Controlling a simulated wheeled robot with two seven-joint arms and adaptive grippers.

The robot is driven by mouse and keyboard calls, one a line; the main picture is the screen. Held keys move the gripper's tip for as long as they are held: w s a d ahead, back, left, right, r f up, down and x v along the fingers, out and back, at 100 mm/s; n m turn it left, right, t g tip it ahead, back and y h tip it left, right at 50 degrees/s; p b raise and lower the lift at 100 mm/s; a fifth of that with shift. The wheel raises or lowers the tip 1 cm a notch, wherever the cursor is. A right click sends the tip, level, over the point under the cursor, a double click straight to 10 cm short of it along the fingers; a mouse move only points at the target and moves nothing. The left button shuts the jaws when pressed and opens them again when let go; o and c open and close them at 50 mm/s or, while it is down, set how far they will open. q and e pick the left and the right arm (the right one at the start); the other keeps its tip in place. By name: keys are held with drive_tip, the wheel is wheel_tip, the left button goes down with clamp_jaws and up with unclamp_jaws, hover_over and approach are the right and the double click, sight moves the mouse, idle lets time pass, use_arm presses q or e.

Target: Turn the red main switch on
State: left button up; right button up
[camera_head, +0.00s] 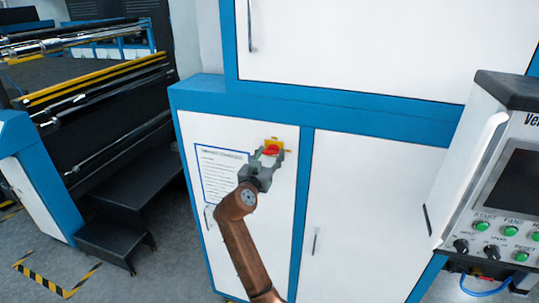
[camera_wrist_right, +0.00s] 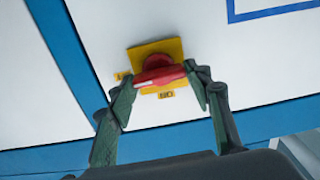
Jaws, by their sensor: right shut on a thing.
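The red main switch (camera_head: 270,150) sits on a yellow plate (camera_head: 277,142) at the top of a white cabinet door. In the right wrist view the red knob (camera_wrist_right: 160,74) lies nearly level across its yellow plate (camera_wrist_right: 172,48), tilted slightly. My right gripper (camera_head: 268,157) is at the switch, and its fingers (camera_wrist_right: 163,84) stand on either side of the red handle, shut on it. The gripper hides part of the switch in the head view. My left gripper is not in view.
A printed notice (camera_head: 222,172) is on the same door, left of the switch. A control panel (camera_head: 505,190) with green buttons stands at the right. Black steps (camera_head: 125,200) and a roller machine (camera_head: 100,95) are at the left.

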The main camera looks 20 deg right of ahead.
drive_tip(key=shift+a+r, duration=0.1)
drive_tip(key=n+p, duration=0.2)
drive_tip(key=n, duration=0.3)
drive_tip(key=shift+w+r+p, duration=0.1)
drive_tip(key=shift+p, duration=0.2)
drive_tip(key=n+p, duration=0.3)
drive_tip(key=n, duration=0.1)
drive_tip(key=shift+a+n, duration=0.15)
drive_tip(key=shift+n, duration=0.15)
drive_tip(key=n+p, duration=0.3)
drive_tip(key=n, duration=0.1)
drive_tip(key=shift+f+n+p, duration=0.15)
drive_tip(key=shift+n+p, duration=0.5)
drive_tip(key=shift+n, duration=0.35)
drive_tip(key=shift+f+n+p, duration=0.15)
drive_tip(key=shift+n+p, duration=0.5)
drive_tip(key=shift+n, duration=0.35)
drive_tip(key=o, duration=1.1)
drive_tip(key=shift+w+a+f, duration=0.1)
drive_tip(key=shift+c, duration=0.2)
drive_tip(key=shift+o, duration=0.5)
